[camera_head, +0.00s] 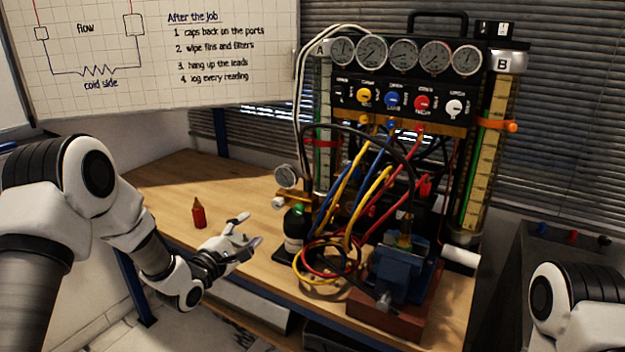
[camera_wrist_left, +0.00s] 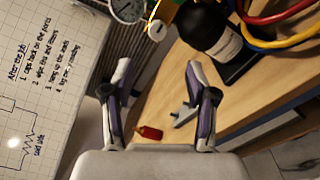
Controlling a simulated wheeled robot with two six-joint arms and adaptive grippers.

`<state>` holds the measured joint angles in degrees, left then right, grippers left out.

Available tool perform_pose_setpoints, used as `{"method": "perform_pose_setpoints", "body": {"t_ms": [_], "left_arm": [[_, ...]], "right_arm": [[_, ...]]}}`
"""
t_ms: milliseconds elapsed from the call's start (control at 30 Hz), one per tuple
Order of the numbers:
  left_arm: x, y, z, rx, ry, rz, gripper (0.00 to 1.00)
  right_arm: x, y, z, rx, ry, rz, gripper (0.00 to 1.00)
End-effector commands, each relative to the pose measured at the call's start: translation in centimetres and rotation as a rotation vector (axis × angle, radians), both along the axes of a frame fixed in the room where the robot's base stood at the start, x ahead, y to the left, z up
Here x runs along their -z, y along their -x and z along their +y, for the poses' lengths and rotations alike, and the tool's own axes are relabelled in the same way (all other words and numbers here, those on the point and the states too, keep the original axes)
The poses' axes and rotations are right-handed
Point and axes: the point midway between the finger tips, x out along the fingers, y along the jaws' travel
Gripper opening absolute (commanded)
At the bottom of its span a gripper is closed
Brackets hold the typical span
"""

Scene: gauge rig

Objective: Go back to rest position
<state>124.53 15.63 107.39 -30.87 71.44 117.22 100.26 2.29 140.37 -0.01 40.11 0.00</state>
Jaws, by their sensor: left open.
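My left gripper (camera_head: 250,230) is over the front left part of the wooden bench in the head view, to the left of the dark bottle. In the left wrist view its two fingers (camera_wrist_left: 158,68) stand wide apart, with nothing held between them. A small red object with a pointed brown top (camera_head: 199,214) stands on the bench, apart from the gripper; a red object also shows low between the fingers in the wrist view (camera_wrist_left: 150,132). At the lower right of the head view part of my right arm shows, but its gripper is out of the picture.
The gauge rig (camera_head: 400,100) stands at the back of the bench (camera_head: 165,185). Coloured hoses (camera_head: 330,260) loop down in front of it. A dark bottle (camera_head: 295,230) and a blue vise (camera_head: 402,272) stand nearby. A whiteboard (camera_head: 150,50) hangs at left. The bench's left part is mostly clear.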

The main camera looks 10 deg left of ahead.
Motion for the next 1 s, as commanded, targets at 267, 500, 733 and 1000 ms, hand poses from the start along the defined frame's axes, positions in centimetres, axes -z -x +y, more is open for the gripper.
{"method": "perform_pose_setpoints", "body": {"t_ms": [267,500,733,1000], "left_arm": [[15.3,7.1,-3.8,0.037,-0.042,0.328,0.57],[29.4,23.8,-4.8,0.202,-0.579,0.748,0.57],[32.3,40.6,-2.9,0.835,-1.259,0.930,0.57],[32.0,44.1,-2.0,1.308,-1.560,0.729,0.57]], "right_arm": [[0.0,0.0,0.0,0.000,0.000,0.000,0.00],[0.0,0.0,0.0,0.000,0.000,0.000,0.00],[0.0,0.0,0.0,0.000,0.000,0.000,0.00],[0.0,0.0,0.0,0.000,0.000,0.000,0.00]]}}
